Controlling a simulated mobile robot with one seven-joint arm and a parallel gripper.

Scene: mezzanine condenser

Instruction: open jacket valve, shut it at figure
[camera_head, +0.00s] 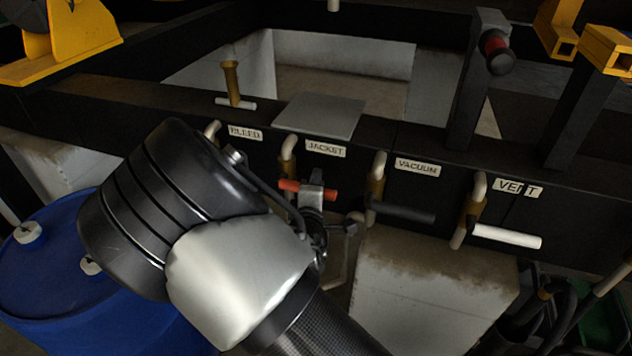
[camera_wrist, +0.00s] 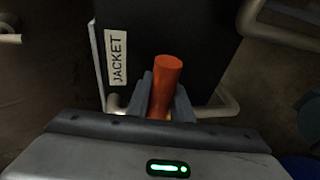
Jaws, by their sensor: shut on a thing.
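The jacket valve's handle is a red-orange bar (camera_head: 290,185) lying roughly level below the JACKET label (camera_head: 325,149). My gripper (camera_head: 312,190) is shut around the bar's middle, and both ends of the bar stick out. In the wrist view the round orange end of the handle (camera_wrist: 167,70) rises between the two fingers of my gripper (camera_wrist: 161,98), with the JACKET label (camera_wrist: 115,58) close by on the left. My gripper and wrist hide most of the valve body. No readable gauge or figure shows in either view.
To the right hang the VACUUM valve with a black handle (camera_head: 402,212) and the VENT valve with a white handle (camera_head: 507,236). The BLEED label (camera_head: 245,132) is to the left. A flat grey plate (camera_head: 318,115) sits above. A blue drum (camera_head: 45,265) stands lower left.

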